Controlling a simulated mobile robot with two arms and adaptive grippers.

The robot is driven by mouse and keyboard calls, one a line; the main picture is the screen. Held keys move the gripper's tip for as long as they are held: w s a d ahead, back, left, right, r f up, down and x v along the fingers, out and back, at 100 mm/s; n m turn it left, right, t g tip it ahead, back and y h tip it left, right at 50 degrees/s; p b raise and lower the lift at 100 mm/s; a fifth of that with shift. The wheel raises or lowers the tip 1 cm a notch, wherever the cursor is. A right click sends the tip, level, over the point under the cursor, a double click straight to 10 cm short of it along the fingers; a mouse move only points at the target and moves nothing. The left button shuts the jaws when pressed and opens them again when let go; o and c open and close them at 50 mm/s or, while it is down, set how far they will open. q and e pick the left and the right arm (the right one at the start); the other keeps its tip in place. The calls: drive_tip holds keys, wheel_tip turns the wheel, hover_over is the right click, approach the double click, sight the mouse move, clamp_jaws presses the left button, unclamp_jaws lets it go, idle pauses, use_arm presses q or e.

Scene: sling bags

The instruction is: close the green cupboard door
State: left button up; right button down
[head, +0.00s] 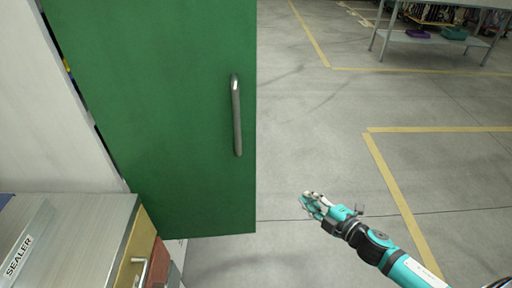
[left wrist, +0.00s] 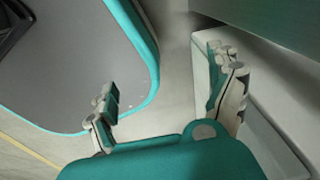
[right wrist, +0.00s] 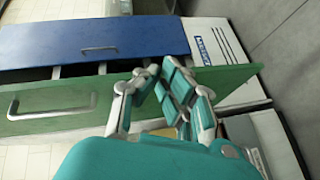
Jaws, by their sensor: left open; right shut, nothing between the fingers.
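The green cupboard door (head: 165,100) stands open at the left of the head view, with a metal bar handle (head: 236,115) near its free edge. In the right wrist view the green door (right wrist: 225,78) crosses the picture beyond my fingers, its handle (right wrist: 50,108) at the left. My right gripper (head: 308,200) is shut and empty, right of the door's lower free corner in the head view. Its fingertips (right wrist: 160,70) overlap the door in the right wrist view; I cannot tell whether they touch. My left gripper (left wrist: 168,95) is open and empty, seen only in the left wrist view.
A grey-topped drawer unit (head: 85,225) with a SEALER label stands below the door at left. A blue panel (right wrist: 95,40) with a handle lies beyond the green door. A metal shelf table (head: 445,22) stands far back right. The concrete floor (head: 310,120) is clear.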

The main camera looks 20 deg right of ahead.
drive_tip(key=s+a+r+n+y, duration=0.3)
drive_tip(key=a+r+n+y, duration=0.35)
drive_tip(key=r, duration=0.75)
drive_tip(key=h+p, duration=0.1)
drive_tip(key=p, duration=0.3)
approach(243, 144)
drive_tip(key=a, duration=0.4)
use_arm(q)
wheel_tip(243, 144, up, 5)
drive_tip(key=shift+f, duration=0.15)
use_arm(e)
drive_tip(key=w, duration=0.2)
drive_tip(key=w+d, duration=0.1)
drive_tip(key=w, duration=0.1)
drive_tip(key=shift+r, duration=0.2)
use_arm(q)
drive_tip(key=shift+f, duration=0.1)
use_arm(e)
drive_tip(key=shift+w, duration=0.15)
